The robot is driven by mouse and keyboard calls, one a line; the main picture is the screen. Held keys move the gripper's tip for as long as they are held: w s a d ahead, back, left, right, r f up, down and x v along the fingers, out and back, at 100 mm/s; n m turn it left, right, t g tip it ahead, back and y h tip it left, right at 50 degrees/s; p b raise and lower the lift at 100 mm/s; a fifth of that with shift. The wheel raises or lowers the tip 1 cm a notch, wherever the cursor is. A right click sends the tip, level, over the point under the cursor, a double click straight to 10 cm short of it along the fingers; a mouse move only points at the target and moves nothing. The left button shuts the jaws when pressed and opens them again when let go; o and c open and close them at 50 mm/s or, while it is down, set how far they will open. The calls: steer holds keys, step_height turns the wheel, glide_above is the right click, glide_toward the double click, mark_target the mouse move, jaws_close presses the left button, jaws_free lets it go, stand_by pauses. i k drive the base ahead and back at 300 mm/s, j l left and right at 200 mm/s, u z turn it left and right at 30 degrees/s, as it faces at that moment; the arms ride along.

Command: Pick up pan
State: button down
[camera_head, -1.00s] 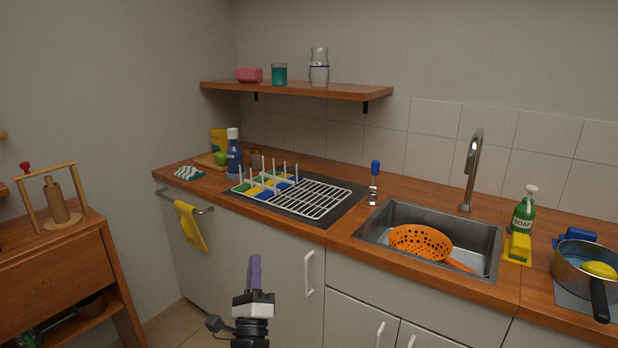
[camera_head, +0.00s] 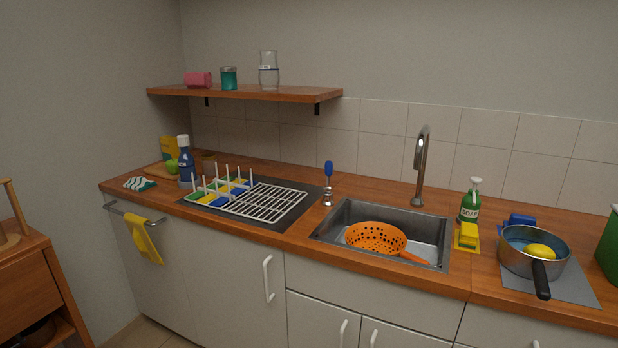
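A steel pan (camera_head: 514,262) with a black handle (camera_head: 541,281) stands on a grey mat (camera_head: 578,289) on the counter at the right. Its handle points to the front edge of the counter. A yellow lemon-like thing (camera_head: 541,251) shows in the pan, over a blue inside. My gripper is not in the current view, so whether it is open or shut is hidden.
The sink (camera_head: 432,233) holds an orange colander (camera_head: 376,238).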

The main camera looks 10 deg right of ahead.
mark_target(514, 238)
steer(key=z, duration=1.35)
steer(key=i+j, duration=0.2)
steer(key=j, duration=0.2)
steer(key=i+j+u, duration=0.1)
steer(key=j, duration=0.25)
steer(key=i+j, duration=0.3)
steer(key=i+j+u, duration=0.1)
steer(key=i+j, duration=0.15)
steer(key=j, duration=0.2)
steer(key=z, duration=0.15)
